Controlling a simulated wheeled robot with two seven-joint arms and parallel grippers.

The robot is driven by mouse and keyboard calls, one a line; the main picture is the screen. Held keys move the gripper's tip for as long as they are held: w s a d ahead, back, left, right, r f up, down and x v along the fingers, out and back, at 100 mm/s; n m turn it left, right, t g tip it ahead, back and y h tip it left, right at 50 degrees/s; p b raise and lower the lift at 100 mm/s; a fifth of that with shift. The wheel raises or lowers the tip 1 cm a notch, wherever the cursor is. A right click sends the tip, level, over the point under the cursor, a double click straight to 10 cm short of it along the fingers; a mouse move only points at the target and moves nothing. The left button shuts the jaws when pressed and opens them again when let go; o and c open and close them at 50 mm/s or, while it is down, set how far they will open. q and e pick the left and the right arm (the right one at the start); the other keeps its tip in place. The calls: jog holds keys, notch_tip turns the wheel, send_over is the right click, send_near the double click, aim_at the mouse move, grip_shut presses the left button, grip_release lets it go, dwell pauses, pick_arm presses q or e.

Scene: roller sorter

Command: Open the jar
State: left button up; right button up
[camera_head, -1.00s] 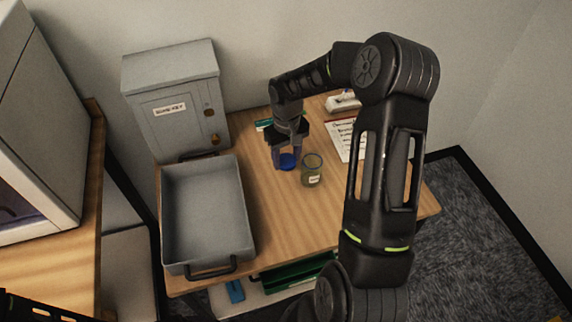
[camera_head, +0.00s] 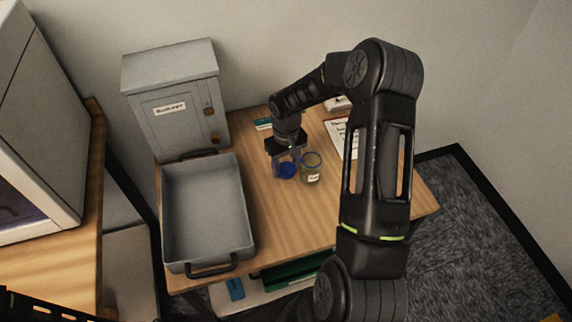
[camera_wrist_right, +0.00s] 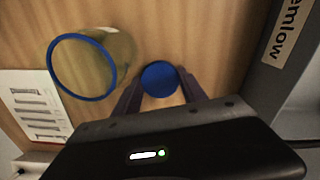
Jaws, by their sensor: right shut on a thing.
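The jar (camera_head: 312,172) is a greenish see-through vessel with a small pale label, standing on the wooden table right of the tray. In the right wrist view the jar (camera_wrist_right: 112,62) shows a blue ring at its mouth, and I see into it through the ring. My right gripper (camera_head: 286,168) points down just left of the jar. Its fingers are shut on a round blue lid (camera_wrist_right: 159,78), apart from the jar in the picture. I cannot tell whether the lid touches the table. My left gripper is not in view.
A grey tray (camera_head: 247,222) with handles fills the table's left side. A grey labelled cabinet (camera_head: 165,80) stands behind it. A white sheet (camera_head: 338,134) lies behind the jar, partly hidden by my right arm. The table front is clear. Green and blue items lie below it.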

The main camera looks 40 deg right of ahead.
aim_at(286, 169)
jog(key=shift+f, duration=0.2)
jog(key=o, duration=1.5)
jog(key=shift+o, duration=0.2)
jog(key=shift+r, duration=0.15)
jog(key=shift+r, duration=0.5)
notch_tip(286, 169, up, 11)
jog(key=b, duration=0.2)
jog(key=shift+s, duration=0.1)
